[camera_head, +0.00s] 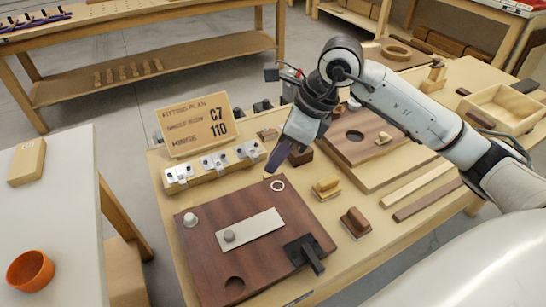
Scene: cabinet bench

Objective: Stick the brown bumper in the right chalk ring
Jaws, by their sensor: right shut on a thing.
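My right gripper (275,165) reaches in from the right and points down, just above the far edge of the dark brown panel (255,205). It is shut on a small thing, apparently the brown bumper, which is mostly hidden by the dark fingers. The right chalk ring (277,185) is a pale circle near the panel's far right corner. It shows bare, slightly below the fingertips in the picture. A pale round piece (190,219) sits near the panel's far left corner. My left gripper is not in view.
On the panel lie a pale plate (250,229) with a grey round piece (230,236), and a black fitting (305,253). Yellow (326,187) and brown (356,222) blocks lie to its right. A metal-fitted rail (213,168) and a sign (197,124) stand behind.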

